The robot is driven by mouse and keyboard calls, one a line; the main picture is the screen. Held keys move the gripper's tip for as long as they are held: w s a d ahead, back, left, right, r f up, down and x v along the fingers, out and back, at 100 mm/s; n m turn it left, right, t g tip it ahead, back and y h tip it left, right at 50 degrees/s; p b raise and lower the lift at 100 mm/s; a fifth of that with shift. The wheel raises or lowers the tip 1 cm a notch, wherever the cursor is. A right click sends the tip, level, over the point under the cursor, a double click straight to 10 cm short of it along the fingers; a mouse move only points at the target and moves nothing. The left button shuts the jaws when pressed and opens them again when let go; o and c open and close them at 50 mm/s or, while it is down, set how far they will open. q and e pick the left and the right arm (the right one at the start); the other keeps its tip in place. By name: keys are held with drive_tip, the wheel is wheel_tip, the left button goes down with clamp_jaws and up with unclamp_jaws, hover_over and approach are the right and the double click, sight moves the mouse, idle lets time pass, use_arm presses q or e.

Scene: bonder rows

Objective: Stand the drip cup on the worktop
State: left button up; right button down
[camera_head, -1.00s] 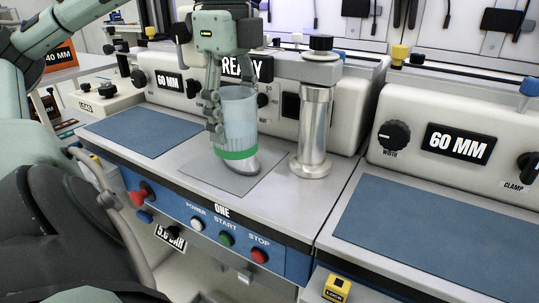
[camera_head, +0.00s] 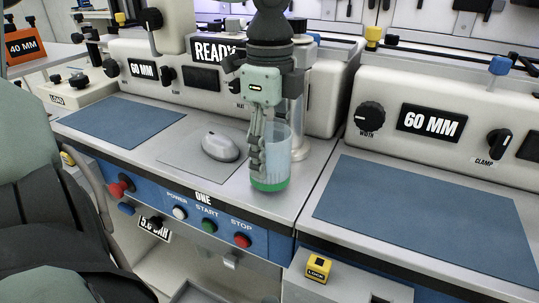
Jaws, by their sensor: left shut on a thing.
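The drip cup (camera_head: 278,150) is a clear, bluish cup with a green band at its base. It is upright over the bare front right part of the worktop (camera_head: 232,190) of station ONE, right of the grey mat. My left gripper (camera_head: 264,158) points down and is shut on the cup, with fingers along its left side; the other finger is mostly hidden. The base is at or very close to the worktop; I cannot tell if it touches. My right gripper is not in view.
A rounded grey object (camera_head: 220,145) lies on the grey mat (camera_head: 190,165), left of the cup. A metal post (camera_head: 298,140) stands close behind the cup. A blue mat (camera_head: 132,121) lies at left. Power, start and stop buttons (camera_head: 209,226) line the front panel.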

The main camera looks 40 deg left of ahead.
use_arm(q)
drive_tip(key=shift+f, duration=0.55)
drive_tip(key=shift+f, duration=0.1)
drive_tip(key=o, duration=1.3)
drive_tip(key=shift+c, duration=0.2)
wheel_tip(320, 180, up, 12)
